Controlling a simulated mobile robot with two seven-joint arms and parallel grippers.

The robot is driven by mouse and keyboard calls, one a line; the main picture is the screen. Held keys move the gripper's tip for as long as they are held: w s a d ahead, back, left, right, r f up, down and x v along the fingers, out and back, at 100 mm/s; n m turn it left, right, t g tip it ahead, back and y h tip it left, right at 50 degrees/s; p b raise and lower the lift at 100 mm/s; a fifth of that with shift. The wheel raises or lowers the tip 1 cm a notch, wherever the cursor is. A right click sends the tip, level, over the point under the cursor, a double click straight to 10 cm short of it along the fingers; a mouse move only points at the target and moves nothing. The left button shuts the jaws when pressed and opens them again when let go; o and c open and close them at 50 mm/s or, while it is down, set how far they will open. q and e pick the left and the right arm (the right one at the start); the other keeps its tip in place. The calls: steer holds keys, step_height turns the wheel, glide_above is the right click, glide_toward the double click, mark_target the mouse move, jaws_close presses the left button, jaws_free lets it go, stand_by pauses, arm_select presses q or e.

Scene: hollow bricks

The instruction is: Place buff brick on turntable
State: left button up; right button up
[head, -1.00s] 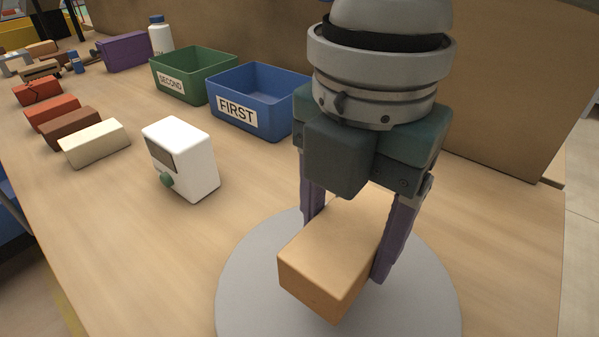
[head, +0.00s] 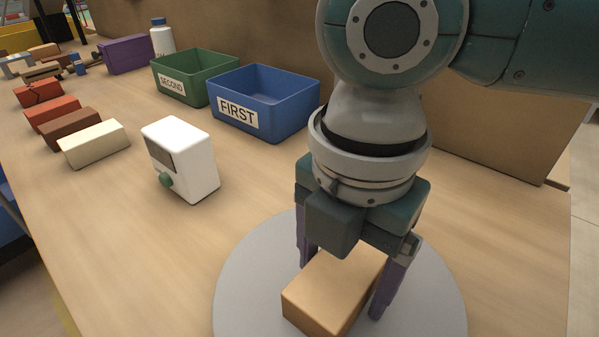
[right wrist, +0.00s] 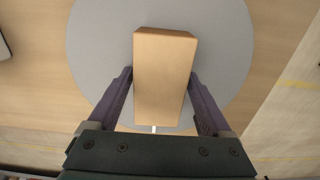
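The buff brick (head: 335,287) is a plain tan block between the purple fingers of my right gripper (head: 340,285), low over the grey round turntable (head: 245,285). In the right wrist view the brick (right wrist: 163,75) lies lengthwise between the fingertips, which appear to touch its two long sides. The right gripper (right wrist: 162,72) is shut on it. The turntable (right wrist: 100,50) shows all around the brick's far end. Whether the brick's underside touches the turntable is hidden. My left gripper is not in view.
A white device (head: 182,160) with a green knob stands left of the turntable. A blue bin (head: 290,115) marked FIRST and a green bin (head: 205,75) marked SECOND stand behind. A row of bricks, including a cream one (head: 95,145), lies at left. The wood table between is clear.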

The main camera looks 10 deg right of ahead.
mark_target(344, 265)
steer(key=shift+o, duration=1)
step_height(344, 265, up, 12)
steer(key=p, duration=0.2)
steer(key=shift+r, duration=0.2)
stand_by(0.3)
